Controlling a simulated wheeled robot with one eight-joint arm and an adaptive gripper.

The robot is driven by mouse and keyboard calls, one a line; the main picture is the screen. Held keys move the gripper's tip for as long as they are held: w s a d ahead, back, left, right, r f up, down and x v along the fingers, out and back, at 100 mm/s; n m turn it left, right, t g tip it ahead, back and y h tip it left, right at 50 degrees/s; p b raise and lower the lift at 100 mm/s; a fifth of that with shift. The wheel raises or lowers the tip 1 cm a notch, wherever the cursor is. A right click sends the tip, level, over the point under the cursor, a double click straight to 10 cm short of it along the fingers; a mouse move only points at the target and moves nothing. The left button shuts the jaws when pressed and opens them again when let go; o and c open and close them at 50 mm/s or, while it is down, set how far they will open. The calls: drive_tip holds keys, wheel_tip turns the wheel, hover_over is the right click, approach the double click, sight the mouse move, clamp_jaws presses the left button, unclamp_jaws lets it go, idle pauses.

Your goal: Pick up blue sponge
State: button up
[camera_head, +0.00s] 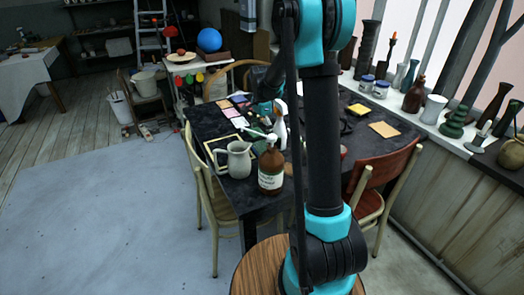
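Small flat pieces in pink, pale violet and other colours (231,111) lie at the left far side of the dark table (210,125); at this size I cannot tell whether one is the blue sponge. My gripper (262,109) is small and dark in the view, over the table just right of these pieces. My arm partly covers the table, and the fingertips are too small and dark to read.
A tan flat piece (384,129) lies at the right. Chairs surround the table; a red-brown one (386,176) is at right. Vases line the sill.

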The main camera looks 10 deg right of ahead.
sight(262, 146)
drive_tip(key=shift+s+d+f, duration=0.1)
drive_tip(key=shift+s+f, duration=0.05)
drive_tip(key=shift+f, duration=1.45)
drive_tip(key=shift+s+d+f, duration=0.1)
drive_tip(key=shift+s+f, duration=0.05)
drive_tip(key=shift+f, duration=1.45)
drive_tip(key=shift+c, duration=0.6)
drive_tip(key=c, duration=0.6)
drive_tip(key=shift+r, duration=0.1)
wheel_tip(262, 146, up, 20)
drive_tip(key=shift+o, duration=0.2)
